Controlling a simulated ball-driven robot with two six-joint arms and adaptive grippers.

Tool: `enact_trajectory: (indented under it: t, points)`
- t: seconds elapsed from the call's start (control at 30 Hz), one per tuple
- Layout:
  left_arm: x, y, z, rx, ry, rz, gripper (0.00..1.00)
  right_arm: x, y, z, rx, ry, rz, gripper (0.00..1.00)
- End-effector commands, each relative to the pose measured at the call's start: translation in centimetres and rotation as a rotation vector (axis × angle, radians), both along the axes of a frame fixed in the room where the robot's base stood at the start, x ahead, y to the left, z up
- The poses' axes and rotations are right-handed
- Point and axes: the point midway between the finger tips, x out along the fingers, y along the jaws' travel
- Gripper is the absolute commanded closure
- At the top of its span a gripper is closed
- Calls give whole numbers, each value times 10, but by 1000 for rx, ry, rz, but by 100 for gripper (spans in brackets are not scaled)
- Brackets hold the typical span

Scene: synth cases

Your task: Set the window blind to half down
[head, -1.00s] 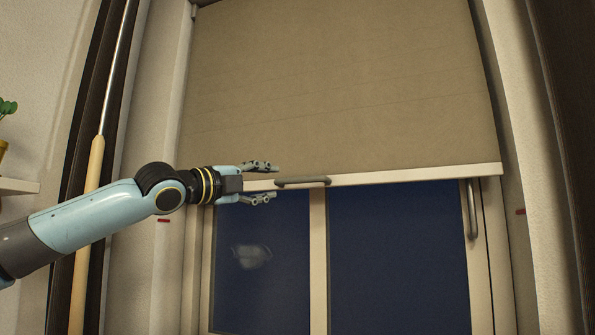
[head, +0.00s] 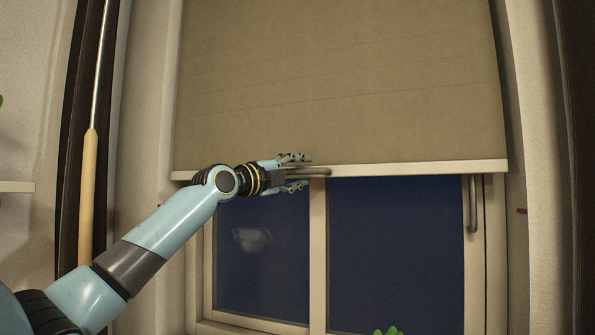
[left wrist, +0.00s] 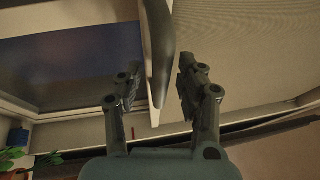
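The beige window blind (head: 340,90) covers the upper part of the window, ending in a pale bottom bar (head: 420,168). A grey handle (head: 318,172) sits on that bar, left of its middle. My left gripper (head: 296,173) is at the handle's left part, one finger above and one below. In the left wrist view the handle (left wrist: 160,50) lies between the fingers (left wrist: 158,90), with gaps visible, so the gripper looks open. A small red mark (head: 521,211) on the right of the window surround sits lower than the bar. My right gripper is not in view.
Dark window panes (head: 395,250) show below the blind, with a grey window handle (head: 472,205) at right. A wooden-handled pole (head: 88,190) stands at left. Green leaves (head: 388,331) show at the bottom edge, and a shelf (head: 15,187) at far left.

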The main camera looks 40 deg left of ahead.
Motion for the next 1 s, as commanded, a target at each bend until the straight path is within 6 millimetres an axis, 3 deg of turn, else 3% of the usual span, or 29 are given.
enact_trajectory:
  t: [0.13, 0.43, 1.0]
  points:
    - [0, 0, 0, 0, 0, 0, 62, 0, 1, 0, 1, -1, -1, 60]
    - [0, 0, 0, 0, 0, 0, 100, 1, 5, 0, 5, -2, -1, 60]
    - [0, 1, -8, 1, 1, 1, 100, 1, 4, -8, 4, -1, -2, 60]
